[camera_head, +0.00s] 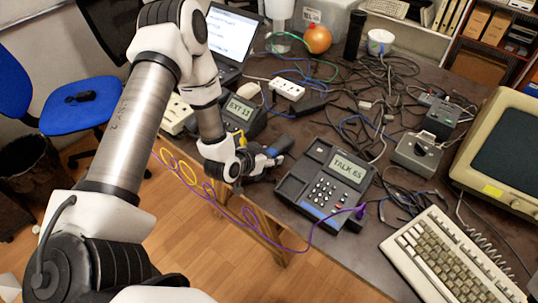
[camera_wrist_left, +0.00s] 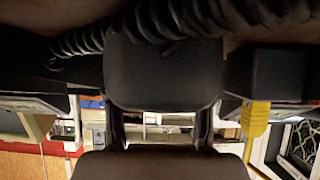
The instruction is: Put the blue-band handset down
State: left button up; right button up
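My left gripper (camera_head: 264,158) is low over the table edge, between two desk phones. It appears shut on the blue-band handset (camera_head: 282,145), a dark piece with blue on it at the fingertips, partly hidden by the gripper. In the left wrist view, a rounded dark block, seemingly the handset's end (camera_wrist_left: 165,70), is close ahead, with a coiled black cord (camera_wrist_left: 180,20) beside it. The phone reading "TALK 65" (camera_head: 345,168) is just right of the gripper. The phone reading "EXT 13" (camera_head: 245,112) is behind it. My right gripper is not in view.
Tangled cables (camera_head: 375,90) cover the table's middle. A beige keyboard (camera_head: 450,258) and a monitor (camera_head: 505,150) stand at the right. A laptop (camera_head: 232,38) stands at the back left. A purple cable (camera_head: 262,240) hangs over the front edge.

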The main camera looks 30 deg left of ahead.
pick_arm(q)
jog(key=shift+r, duration=0.3)
jog(key=d+p+v, duration=0.1)
jog(key=p+v, duration=0.1)
jog(key=v, duration=0.9)
jog(key=shift+s+a+r, duration=0.2)
jog(key=shift+s+a, duration=0.15)
jog(key=shift+a, duration=0.15)
dwell(0.4)
